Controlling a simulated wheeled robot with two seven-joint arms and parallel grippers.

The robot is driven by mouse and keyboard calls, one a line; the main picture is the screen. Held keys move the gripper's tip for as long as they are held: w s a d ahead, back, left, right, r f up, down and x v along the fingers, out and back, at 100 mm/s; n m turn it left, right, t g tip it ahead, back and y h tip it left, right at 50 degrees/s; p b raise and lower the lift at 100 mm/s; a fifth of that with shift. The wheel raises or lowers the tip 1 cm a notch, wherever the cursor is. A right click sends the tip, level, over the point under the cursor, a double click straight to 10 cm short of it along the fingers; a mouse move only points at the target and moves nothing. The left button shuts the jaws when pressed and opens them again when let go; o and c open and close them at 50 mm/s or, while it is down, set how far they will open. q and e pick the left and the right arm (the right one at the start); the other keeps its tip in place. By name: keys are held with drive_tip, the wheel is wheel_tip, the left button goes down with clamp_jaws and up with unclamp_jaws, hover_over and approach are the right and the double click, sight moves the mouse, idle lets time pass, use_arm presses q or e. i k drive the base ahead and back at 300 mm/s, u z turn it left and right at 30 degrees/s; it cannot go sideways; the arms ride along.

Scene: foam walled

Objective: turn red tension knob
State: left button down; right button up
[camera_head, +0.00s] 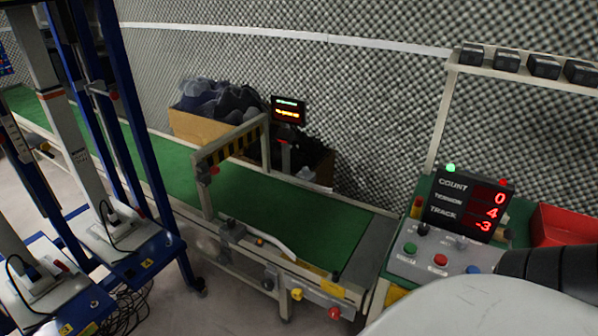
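A red knob (334,313) sits low on the near side of the conveyor, at its right end, beside a yellow knob (297,294). I cannot read any label on the red knob. A dark display (466,205) at the right shows count 0, tension 4 and track -3 in red digits. Neither gripper is in view. A pale grey and black arm part of mine fills the bottom right corner and hides part of the control panel.
The green conveyor belt (290,218) runs from far left to right. A control panel (440,252) with green, red and blue buttons stands right of it, near a red bin (565,226). Blue-framed stands (140,262) occupy the left. Grey floor shows between stands and conveyor.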

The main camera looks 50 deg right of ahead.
sight(334, 313)
drive_tip(key=z, duration=0.6)
drive_tip(key=i, duration=1.1)
drive_tip(key=z, duration=1)
